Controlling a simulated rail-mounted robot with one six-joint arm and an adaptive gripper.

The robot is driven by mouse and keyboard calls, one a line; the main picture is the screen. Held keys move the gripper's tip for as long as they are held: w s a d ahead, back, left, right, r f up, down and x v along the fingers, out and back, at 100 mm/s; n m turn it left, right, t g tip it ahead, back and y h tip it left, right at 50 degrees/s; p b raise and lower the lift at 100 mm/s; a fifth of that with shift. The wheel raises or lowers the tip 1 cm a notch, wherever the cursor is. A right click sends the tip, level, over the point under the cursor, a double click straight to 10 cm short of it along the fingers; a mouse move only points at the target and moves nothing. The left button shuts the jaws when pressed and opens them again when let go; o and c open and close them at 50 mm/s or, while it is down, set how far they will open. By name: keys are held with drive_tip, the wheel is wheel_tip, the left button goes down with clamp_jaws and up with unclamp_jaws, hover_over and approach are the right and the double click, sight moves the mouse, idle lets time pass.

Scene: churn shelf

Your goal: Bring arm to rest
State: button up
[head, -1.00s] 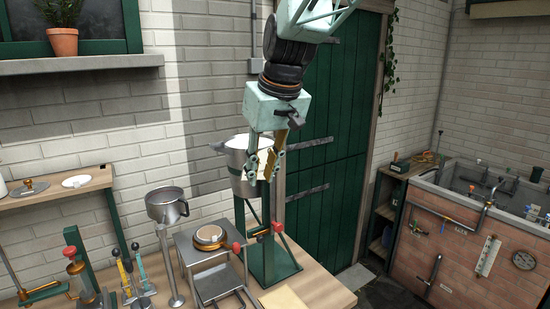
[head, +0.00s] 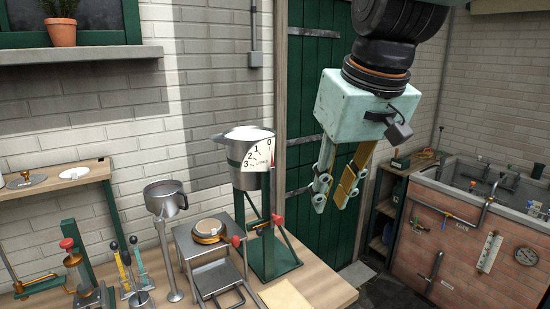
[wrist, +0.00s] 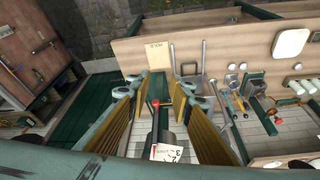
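My gripper (head: 337,188) hangs in front of the green door in the head view, right of the metal pot with the dial. Its two fingers point down and stand apart, with nothing between them that I can see. In the wrist view my gripper (wrist: 165,92) also shows its brass-coloured pads spread wide. The pot (head: 246,163) has a white dial marked 0 to 3 and sits on a green stand (head: 275,255), clear of my gripper.
A wooden bench (head: 325,285) holds a small metal stand (head: 212,255), a funnel-like pot (head: 166,197) and several hand tools. A wall shelf (head: 55,187) is at left. A brick basin (head: 450,235) stands at right. The space before the door (head: 310,100) is open.

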drive_tip(key=s+d+f+m+b, duration=0.1)
drive_tip(key=s+d+f, duration=0.2)
drive_tip(key=s, duration=0.5)
drive_tip(key=s+d+f+m+b, duration=0.1)
drive_tip(key=s+d+f, duration=0.2)
drive_tip(key=s, duration=0.5)
drive_tip(key=s+d+f+m+h+b, duration=0.1)
drive_tip(key=s+d+f, duration=0.2)
drive_tip(key=s, duration=0.5)
drive_tip(key=shift+d+f, duration=0.4)
drive_tip(key=shift+d, duration=0.2)
